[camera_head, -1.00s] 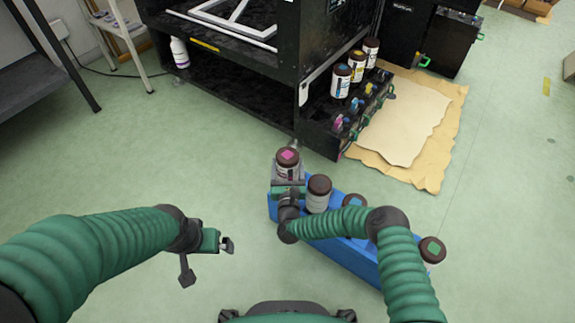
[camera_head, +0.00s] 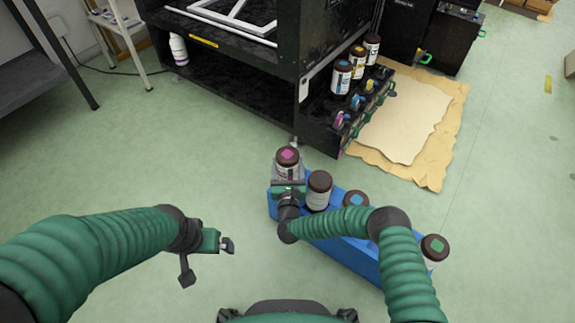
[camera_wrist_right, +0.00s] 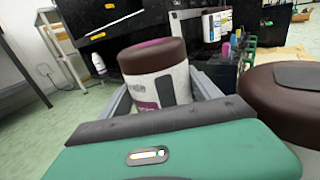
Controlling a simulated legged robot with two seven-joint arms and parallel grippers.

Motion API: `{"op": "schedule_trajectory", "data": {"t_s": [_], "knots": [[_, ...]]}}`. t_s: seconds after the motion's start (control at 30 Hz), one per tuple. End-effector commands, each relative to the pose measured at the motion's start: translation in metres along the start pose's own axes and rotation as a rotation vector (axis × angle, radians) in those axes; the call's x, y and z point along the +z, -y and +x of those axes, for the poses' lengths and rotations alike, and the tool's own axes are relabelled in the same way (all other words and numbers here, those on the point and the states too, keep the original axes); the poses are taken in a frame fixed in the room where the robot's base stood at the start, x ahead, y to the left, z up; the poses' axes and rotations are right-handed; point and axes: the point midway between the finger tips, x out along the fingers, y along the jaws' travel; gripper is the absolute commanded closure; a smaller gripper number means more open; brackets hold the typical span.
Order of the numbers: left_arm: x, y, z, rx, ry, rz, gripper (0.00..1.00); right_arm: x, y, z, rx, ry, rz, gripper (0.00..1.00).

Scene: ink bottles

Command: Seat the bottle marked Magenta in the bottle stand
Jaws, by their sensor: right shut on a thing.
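The Magenta bottle (camera_head: 288,160) has a brown cap with a magenta square and a white label. My right gripper (camera_head: 288,176) is shut on it and holds it upright at the left end of the blue crate. In the right wrist view the bottle (camera_wrist_right: 157,78) stands between the fingers, its lower part hidden by my gripper. The bottle stand (camera_head: 325,137) is the black rack at the printer's front right, with several bottles in its back part and coloured fittings along its front. The bottle is apart from it. My left gripper (camera_head: 228,245) is empty over the floor, its fingers apart.
The blue crate (camera_head: 345,252) holds other brown-capped bottles: a plain-looking one (camera_head: 319,190), one with a blue mark (camera_head: 355,199) and one with a green mark (camera_head: 434,248). The black printer (camera_head: 230,75) stands behind. Cardboard (camera_head: 425,125) lies right of the stand.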

Motion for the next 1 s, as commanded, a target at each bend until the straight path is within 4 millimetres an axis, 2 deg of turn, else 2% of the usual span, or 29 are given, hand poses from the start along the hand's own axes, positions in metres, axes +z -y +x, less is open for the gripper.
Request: {"op": "schedule_trajectory", "data": {"t_s": [0.37, 0.8, 1.0], "knots": [[0.001, 0.0, 0.003, 0.0, 0.0, 0.0, 0.0, -0.001, 0.0, 0.001, -0.001, 0.003, 0.001, 0.95], [0.005, 0.0, 0.02, 0.0, 0.0, 0.0, 0.0, -0.019, 0.0, 0.0, -0.001, 0.002, 0.001, 0.95], [0.004, 0.0, 0.019, 0.0, 0.0, 0.0, 0.0, -0.018, 0.0, 0.0, -0.001, 0.003, 0.001, 0.95]]}}
